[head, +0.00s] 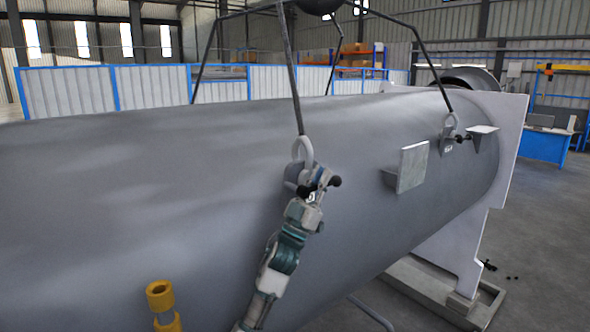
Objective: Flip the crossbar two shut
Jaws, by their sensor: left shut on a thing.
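A large grey cylindrical shell (130,190) fills most of the head view. Near its middle a light ring (303,150) stands on a grey bracket (292,174), with a dark rod of the lifting frame running up from it. A small dark crossbar with a round black end (334,181) sits at this bracket. My left gripper (314,186) is shut on the crossbar, which it partly hides. A similar crossbar (462,139) with black ends shows at the farther bracket, right, clear of my gripper. I cannot read which number each carries. My right gripper is not in view.
A pale plate (413,167) juts from the shell between the brackets, and a smaller plate (482,130) is beyond. Slanting rods (291,70) cross above the shell. A yellow ringed piece (160,294) stands at lower left. Open floor (545,230) lies at right.

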